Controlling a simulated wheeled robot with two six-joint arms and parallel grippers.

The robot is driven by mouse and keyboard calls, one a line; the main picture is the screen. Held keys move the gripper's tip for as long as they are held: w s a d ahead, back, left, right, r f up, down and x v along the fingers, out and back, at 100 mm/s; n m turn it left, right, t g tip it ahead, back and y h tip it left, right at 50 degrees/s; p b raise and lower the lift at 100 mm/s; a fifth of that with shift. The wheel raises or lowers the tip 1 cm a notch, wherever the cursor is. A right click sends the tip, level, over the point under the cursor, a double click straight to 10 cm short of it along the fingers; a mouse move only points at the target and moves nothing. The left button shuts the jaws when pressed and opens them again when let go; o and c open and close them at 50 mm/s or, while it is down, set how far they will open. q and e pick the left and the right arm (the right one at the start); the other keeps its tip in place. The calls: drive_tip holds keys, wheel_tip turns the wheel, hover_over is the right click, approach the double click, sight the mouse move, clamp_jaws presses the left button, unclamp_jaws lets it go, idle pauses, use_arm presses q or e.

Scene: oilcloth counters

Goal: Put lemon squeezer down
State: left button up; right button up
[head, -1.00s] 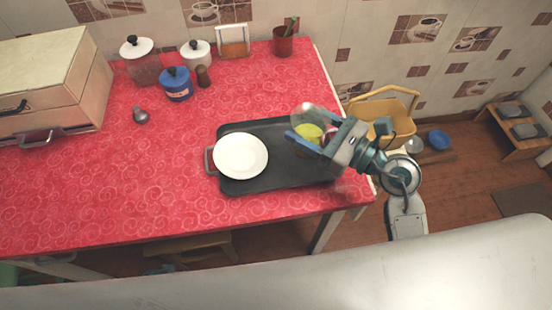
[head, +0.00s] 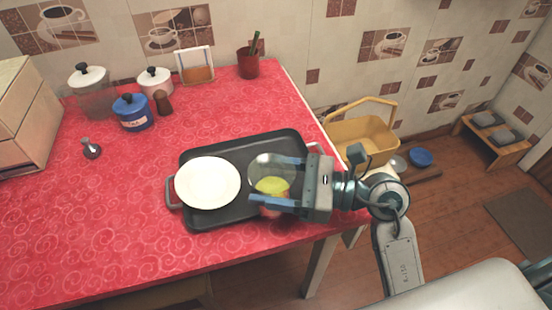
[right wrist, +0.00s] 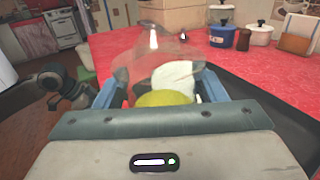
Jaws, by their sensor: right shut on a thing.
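The lemon squeezer (head: 272,186) has a clear bowl, a yellow-green middle and some red below. My right gripper (head: 282,182) is shut on it, with a blue finger on either side. The squeezer is over the right part of the black tray (head: 216,220), to the right of the white plate; I cannot tell if it touches the tray. In the right wrist view, the squeezer (right wrist: 165,98) sits between the fingers, its clear bowl in front of the plate. My left gripper is not in view.
The white plate (head: 208,183) stands on the tray's left part. Jars, a blue pot (head: 132,113) and a red cup (head: 248,64) stand at the back of the red counter (head: 110,215). A small dark metallic object (head: 91,148) lies left. Free counter lies left of the tray.

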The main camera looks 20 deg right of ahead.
drive_tip(key=w+d+f, duration=0.1)
drive_tip(key=w+d, duration=0.1)
drive_tip(key=w, duration=0.1)
drive_tip(key=w+d+f, duration=0.2)
drive_tip(key=w, duration=0.2)
drive_tip(key=w+d+f, duration=0.1)
drive_tip(key=w+d, duration=0.1)
drive_tip(key=w, duration=0.2)
drive_tip(key=shift+f, duration=0.25)
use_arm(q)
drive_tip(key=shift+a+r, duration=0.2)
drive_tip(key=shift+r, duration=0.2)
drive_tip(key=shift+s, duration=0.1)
use_arm(e)
drive_tip(key=shift+f, duration=0.2)
drive_tip(key=o, duration=1.2)
drive_tip(key=shift+c, duration=0.2)
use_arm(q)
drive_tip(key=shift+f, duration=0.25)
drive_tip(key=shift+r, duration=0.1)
use_arm(e)
drive_tip(key=shift+r, duration=0.15)
